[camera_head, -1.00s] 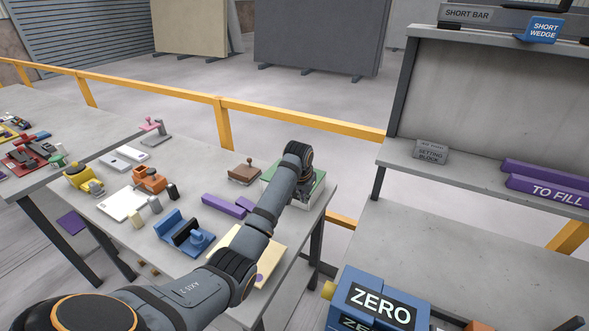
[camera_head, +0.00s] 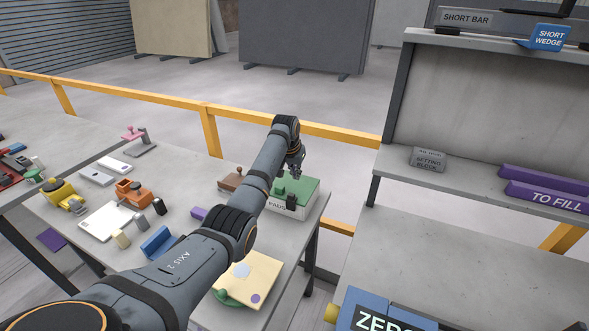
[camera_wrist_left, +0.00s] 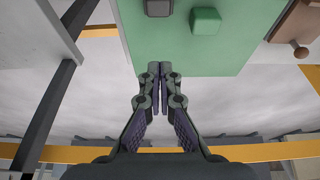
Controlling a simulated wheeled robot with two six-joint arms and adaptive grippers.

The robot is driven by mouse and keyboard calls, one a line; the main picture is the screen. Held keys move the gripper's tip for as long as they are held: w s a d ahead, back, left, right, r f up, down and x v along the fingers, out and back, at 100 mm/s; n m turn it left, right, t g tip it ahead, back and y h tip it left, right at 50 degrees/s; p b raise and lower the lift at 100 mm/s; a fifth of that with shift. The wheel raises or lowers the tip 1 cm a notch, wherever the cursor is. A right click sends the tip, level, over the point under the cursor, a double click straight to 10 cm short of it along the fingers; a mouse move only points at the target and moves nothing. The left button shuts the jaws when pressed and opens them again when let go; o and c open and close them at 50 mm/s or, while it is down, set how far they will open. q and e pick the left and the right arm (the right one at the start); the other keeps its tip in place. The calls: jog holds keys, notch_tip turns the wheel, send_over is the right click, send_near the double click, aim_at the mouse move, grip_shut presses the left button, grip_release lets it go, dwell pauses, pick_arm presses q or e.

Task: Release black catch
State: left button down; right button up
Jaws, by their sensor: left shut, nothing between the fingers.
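A box marked PADS (camera_head: 278,208) with a green lid (camera_head: 307,186) stands at the right end of the workbench. A small black catch (camera_head: 291,202) sits at the lid's front edge, and a green knob (camera_head: 280,191) stands on the lid. In the left wrist view the green lid (camera_wrist_left: 165,45) fills the upper middle, with a dark block, apparently the catch (camera_wrist_left: 158,7), and the green knob (camera_wrist_left: 205,21) at the top. My left gripper (camera_head: 297,173) is over the lid's far part, pointing down. Its fingertips (camera_wrist_left: 160,70) are together and empty, apart from the catch. My right gripper is not in view.
A brown block with a knob (camera_head: 231,179) stands left of the box. A cream board (camera_head: 262,270) and a blue fixture (camera_head: 158,242) lie nearer. A yellow rail (camera_head: 345,137) runs behind the bench. A grey shelf (camera_head: 480,187) stands at the right.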

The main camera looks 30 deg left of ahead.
pick_arm(q)
send_over(299, 191)
jog(key=f, duration=0.4)
jog(key=shift+s+f, duration=0.35)
jog(key=shift+f, duration=0.05)
jog(key=shift+s+r+p, duration=0.15)
jog(key=shift+s+p, duration=0.05)
jog(key=shift+p, duration=0.1)
jog(key=shift+s+p, duration=0.3)
jog(key=shift+p, duration=0.1)
jog(key=shift+s+p, duration=0.9)
jog(key=shift+s, duration=0.6)
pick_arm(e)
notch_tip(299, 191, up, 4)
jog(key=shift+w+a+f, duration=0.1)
